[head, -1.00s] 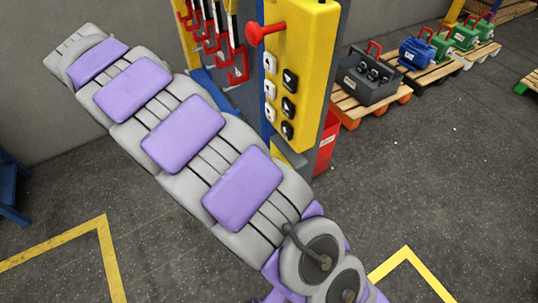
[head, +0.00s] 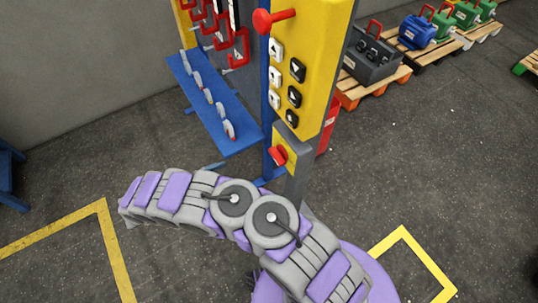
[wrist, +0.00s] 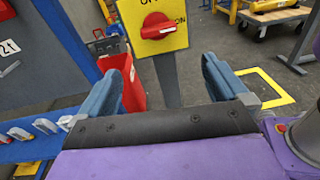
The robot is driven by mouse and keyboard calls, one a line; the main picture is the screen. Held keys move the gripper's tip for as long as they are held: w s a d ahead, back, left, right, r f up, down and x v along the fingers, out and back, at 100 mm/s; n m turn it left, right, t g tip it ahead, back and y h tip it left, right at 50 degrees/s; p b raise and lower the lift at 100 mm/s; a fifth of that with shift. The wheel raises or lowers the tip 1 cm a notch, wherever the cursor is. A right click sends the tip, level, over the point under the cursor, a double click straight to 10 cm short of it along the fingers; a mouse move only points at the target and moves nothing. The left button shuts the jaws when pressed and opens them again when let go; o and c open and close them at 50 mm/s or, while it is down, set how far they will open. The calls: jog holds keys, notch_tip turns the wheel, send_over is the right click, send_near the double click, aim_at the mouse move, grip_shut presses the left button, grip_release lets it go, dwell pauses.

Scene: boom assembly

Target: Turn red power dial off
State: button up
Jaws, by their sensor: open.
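The red power dial (head: 278,155) sits on a small yellow plate low on the control post in the head view. In the wrist view the red dial (wrist: 158,25) is at the top, and its handle lies nearly level. The plate (wrist: 176,43) shows "ON" to the dial's right; the lettering above is cut off by the frame edge. My gripper (wrist: 160,70) is open and empty, with its two blue fingers spread apart. The dial appears beyond and above the gap between them, not touched. I cannot make out the gripper's fingers in the head view.
A yellow button panel (head: 300,70) with a red lever (head: 268,20) stands above the dial. A blue shelf (head: 215,105) with tools is to its left. A red bin (wrist: 122,82) stands behind the post. Loaded pallets (head: 375,88) are at the back right.

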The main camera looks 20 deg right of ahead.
jog(key=f, duration=0.1)
jog(key=n+t+b, duration=0.1)
jog(key=b, duration=0.1)
send_near(273, 157)
jog(key=shift+h, duration=0.3)
jog(key=x, duration=0.8)
jog(key=shift+w+d+f, duration=0.1)
jog(key=shift+d+f, duration=0.1)
jog(key=shift+d, duration=0.2)
jog(key=shift+a, duration=0.1)
jog(key=shift+c, duration=0.4)
jog(key=c, duration=0.7)
